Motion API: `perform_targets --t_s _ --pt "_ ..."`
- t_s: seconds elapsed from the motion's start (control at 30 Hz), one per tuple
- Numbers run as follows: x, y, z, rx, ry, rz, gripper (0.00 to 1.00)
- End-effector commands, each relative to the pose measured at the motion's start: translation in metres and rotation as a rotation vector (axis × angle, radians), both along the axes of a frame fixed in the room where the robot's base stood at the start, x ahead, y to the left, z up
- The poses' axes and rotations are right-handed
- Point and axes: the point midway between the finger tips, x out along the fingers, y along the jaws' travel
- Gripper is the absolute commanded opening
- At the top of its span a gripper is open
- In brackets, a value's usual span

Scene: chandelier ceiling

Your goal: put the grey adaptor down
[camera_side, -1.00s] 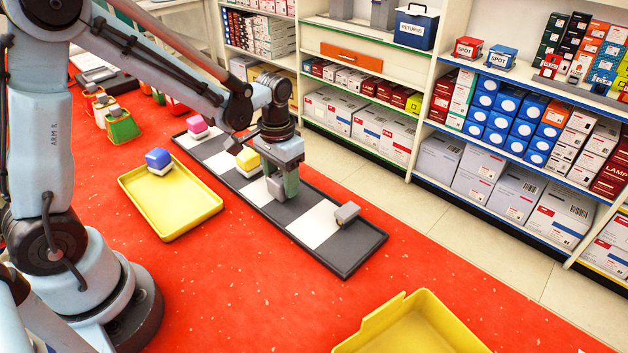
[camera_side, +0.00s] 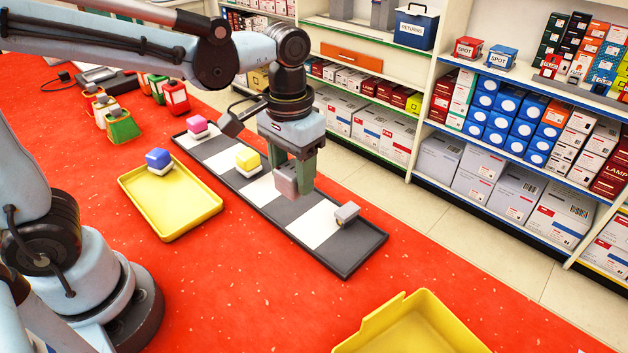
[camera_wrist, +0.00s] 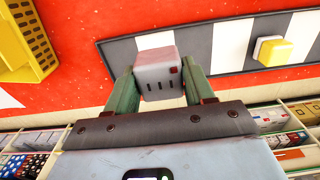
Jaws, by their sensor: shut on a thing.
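The grey adaptor (camera_side: 287,181), a block with dark slots and a small red patch on the face seen in the wrist view (camera_wrist: 158,76), is between my gripper's fingers. My gripper (camera_side: 297,174) points down and is shut on it, with one green finger on each side. In the side view they appear above the dark-and-white checkered strip (camera_side: 266,191), apart from it. In the wrist view the adaptor covers part of the strip.
Another grey block (camera_side: 346,213) lies at the strip's right end. A yellow block (camera_side: 248,159) and a pink block (camera_side: 197,125) sit farther left along it. A yellow tray (camera_side: 205,216) holds a blue block (camera_side: 158,159). A yellow bin (camera_side: 415,325) stands in front; shelves (camera_side: 430,120) line the back.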

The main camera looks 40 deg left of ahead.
Motion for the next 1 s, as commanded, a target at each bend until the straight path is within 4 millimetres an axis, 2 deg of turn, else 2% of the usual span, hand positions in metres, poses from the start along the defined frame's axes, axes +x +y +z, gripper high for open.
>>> perform_targets --t_s 0.07,0.17,0.27,0.4,0.6,0.7,0.8,1.0 --pt "0.002 0.003 0.003 0.000 0.000 0.050 0.22" --pt "0.012 0.019 0.005 0.000 0.000 0.196 0.22" --pt "0.027 0.048 0.006 0.000 0.000 0.426 0.22" --pt "0.046 0.100 0.007 0.000 -0.001 0.805 0.22" --pt "0.057 0.167 0.007 0.000 -0.001 1.267 0.22" --pt "0.057 0.190 0.006 -0.001 -0.001 1.422 0.22" --pt "0.057 0.204 0.006 -0.001 -0.001 1.517 0.22" --pt "0.056 0.230 -0.005 0.000 -0.001 1.572 0.22"
